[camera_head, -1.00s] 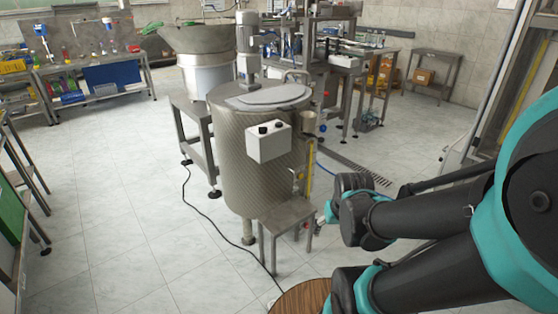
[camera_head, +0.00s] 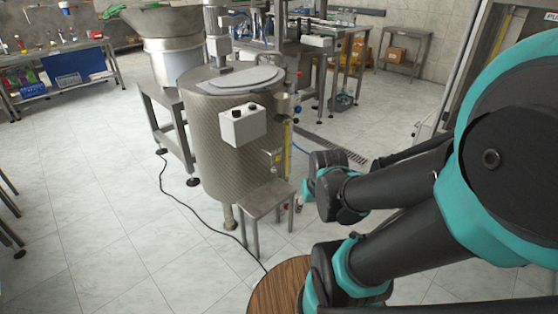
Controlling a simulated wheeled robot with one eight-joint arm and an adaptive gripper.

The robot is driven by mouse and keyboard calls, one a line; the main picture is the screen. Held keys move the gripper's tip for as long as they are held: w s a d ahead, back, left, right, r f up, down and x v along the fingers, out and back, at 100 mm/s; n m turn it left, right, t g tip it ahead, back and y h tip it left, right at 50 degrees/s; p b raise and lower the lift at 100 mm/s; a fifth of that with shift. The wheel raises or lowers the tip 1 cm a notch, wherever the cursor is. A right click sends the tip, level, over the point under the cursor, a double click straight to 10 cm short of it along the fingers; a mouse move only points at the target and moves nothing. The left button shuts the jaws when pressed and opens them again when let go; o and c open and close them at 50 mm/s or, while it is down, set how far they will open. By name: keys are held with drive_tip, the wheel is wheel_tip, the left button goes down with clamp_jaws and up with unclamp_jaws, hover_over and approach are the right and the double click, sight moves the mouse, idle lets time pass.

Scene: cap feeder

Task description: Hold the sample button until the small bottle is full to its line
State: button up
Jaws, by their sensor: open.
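A white control box (camera_head: 243,125) with dark buttons or knobs on its top is fixed to the front of a large metal tank (camera_head: 222,155). I cannot tell which one is the sample button. A small tap (camera_head: 275,157) sticks out of the tank low on its right side, above a small metal stand (camera_head: 266,200). I cannot make out a small bottle. My arm comes in from the right, and its last visible links lie just right of the stand. My gripper cannot be made out; it seems hidden behind these links.
A yellow strip (camera_head: 287,152) runs up the tank's right side. A round wooden top (camera_head: 278,292) is at the bottom centre, close to my arm. A black cable (camera_head: 180,205) crosses the floor. Tiled floor (camera_head: 110,220) is clear at left.

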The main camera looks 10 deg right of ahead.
clamp_jaws()
idle(1.4)
